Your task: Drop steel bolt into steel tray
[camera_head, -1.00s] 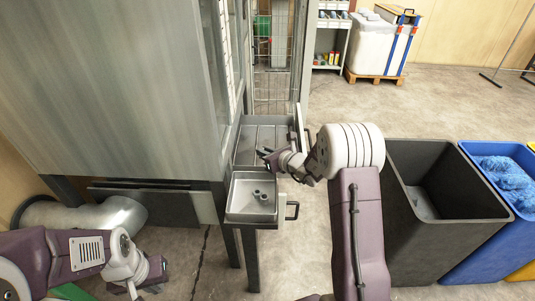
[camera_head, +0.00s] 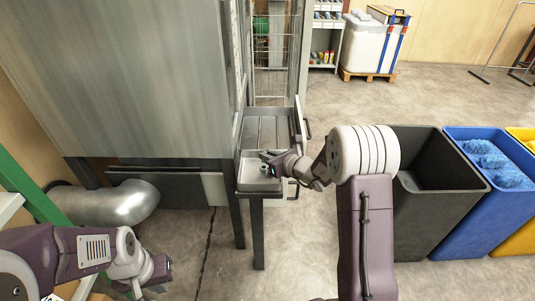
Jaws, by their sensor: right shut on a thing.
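The small steel tray (camera_head: 258,187) sits at the near end of the metal bench beside the large grey cabinet. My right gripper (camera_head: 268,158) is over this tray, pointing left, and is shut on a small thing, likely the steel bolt. The bolt itself is too small and too hidden by the fingers to make out clearly. Something small and grey shows in the tray under the fingers. My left gripper (camera_head: 150,280) hangs low at the bottom left, away from the tray, and its fingers are not clear.
A larger divided metal tray (camera_head: 266,125) lies behind the small one. A black bin (camera_head: 430,200) and a blue bin (camera_head: 470,215) with blue filling stand at the right. The grey cabinet (camera_head: 120,80) blocks the left. A silver duct (camera_head: 120,203) lies below it.

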